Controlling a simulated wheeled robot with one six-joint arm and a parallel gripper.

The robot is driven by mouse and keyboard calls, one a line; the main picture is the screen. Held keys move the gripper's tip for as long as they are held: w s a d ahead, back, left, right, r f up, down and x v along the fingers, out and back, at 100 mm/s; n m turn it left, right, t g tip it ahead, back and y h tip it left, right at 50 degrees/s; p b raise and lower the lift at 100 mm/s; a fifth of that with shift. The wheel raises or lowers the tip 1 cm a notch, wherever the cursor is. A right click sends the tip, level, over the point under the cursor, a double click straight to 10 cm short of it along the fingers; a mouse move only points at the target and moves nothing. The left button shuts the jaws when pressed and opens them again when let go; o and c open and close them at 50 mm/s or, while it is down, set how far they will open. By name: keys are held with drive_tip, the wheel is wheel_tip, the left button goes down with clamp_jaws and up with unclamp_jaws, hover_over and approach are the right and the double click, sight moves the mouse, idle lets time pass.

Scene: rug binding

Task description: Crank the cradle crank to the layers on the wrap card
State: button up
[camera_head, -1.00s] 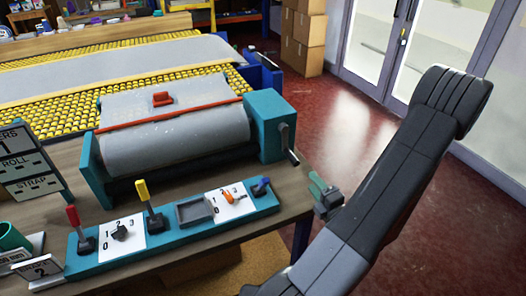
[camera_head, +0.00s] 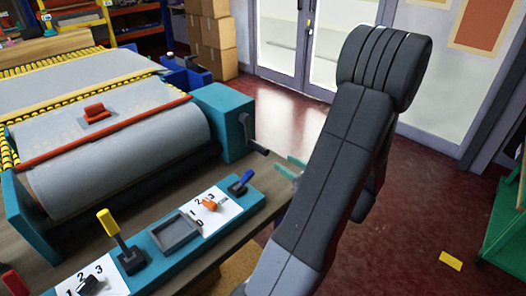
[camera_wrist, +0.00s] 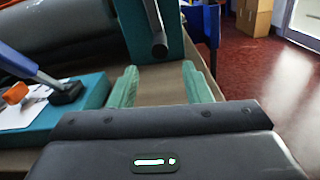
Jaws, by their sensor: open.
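The dark cradle crank (camera_head: 247,132) is on the right end block of the teal cradle (camera_head: 222,108), its arm angled down to the right. The cradle holds a grey roll (camera_head: 130,155) with a red bar along it. My gripper (camera_head: 295,168) is just right of the crank, mostly hidden behind my arm. In the wrist view my gripper (camera_wrist: 160,86) is open and empty, its two green fingers apart. The crank (camera_wrist: 155,28) hangs ahead of and above the fingers, apart from them. The wrap card is out of view now.
A teal control strip (camera_head: 145,262) with a yellow lever (camera_head: 118,235), a blue lever (camera_head: 241,181) and an orange knob (camera_head: 210,204) lies along the table's front. Boxes (camera_head: 210,40) stand behind. Red floor to the right is mostly clear, with a yellow block (camera_head: 451,260).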

sight(264, 150)
drive_tip(key=x, duration=1)
drive_tip(key=shift+c, duration=0.2)
clamp_jaws()
